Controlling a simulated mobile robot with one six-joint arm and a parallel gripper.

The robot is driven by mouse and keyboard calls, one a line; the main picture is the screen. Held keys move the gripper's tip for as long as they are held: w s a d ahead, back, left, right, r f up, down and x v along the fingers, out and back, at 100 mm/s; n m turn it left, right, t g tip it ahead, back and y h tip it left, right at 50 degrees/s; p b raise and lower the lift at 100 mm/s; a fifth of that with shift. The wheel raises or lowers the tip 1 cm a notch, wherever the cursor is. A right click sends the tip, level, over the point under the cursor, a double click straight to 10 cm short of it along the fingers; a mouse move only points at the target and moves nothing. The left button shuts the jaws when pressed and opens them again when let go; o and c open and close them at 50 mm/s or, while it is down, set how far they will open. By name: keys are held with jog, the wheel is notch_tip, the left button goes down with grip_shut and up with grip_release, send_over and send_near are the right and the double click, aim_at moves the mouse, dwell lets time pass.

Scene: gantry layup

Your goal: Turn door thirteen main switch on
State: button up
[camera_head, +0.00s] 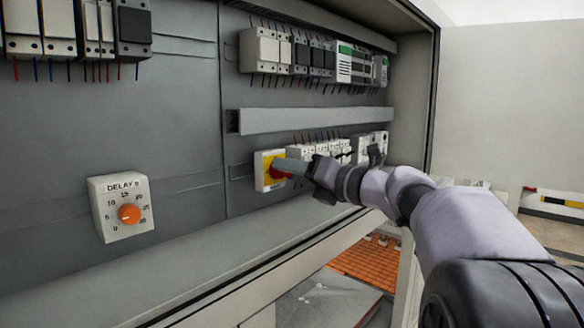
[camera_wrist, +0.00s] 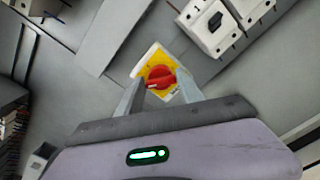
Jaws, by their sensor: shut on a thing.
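The main switch (camera_wrist: 158,58) is a yellow plate with a red rotary handle (camera_wrist: 159,77), on a white box on the cabinet's back panel. It also shows in the head view (camera_head: 264,170), its handle partly hidden by my gripper. My gripper (camera_wrist: 158,86) has one finger on each side of the red handle and is shut on it. In the head view my gripper (camera_head: 284,168) reaches in from the right. The switch lettering is too small to read. No door number can be read.
A DELAY dial (camera_head: 129,213) with an orange knob sits to the left. White breakers (camera_head: 320,150) stand close to the right of the switch. A grey duct (camera_head: 310,120) and a row of modules (camera_head: 285,52) are above. The cabinet's front ledge (camera_head: 180,275) runs below.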

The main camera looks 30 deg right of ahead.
jog(key=m+p, duration=0.5)
jog(key=m, duration=0.5)
jog(key=shift+f, duration=0.1)
jog(key=shift+f+m, duration=0.1)
jog(key=shift+m, duration=0.4)
jog(key=o, duration=1.4)
jog(key=shift+d, duration=0.1)
jog(key=b+v, duration=0.3)
jog(key=v, duration=1.4)
jog(key=shift+s, duration=0.15)
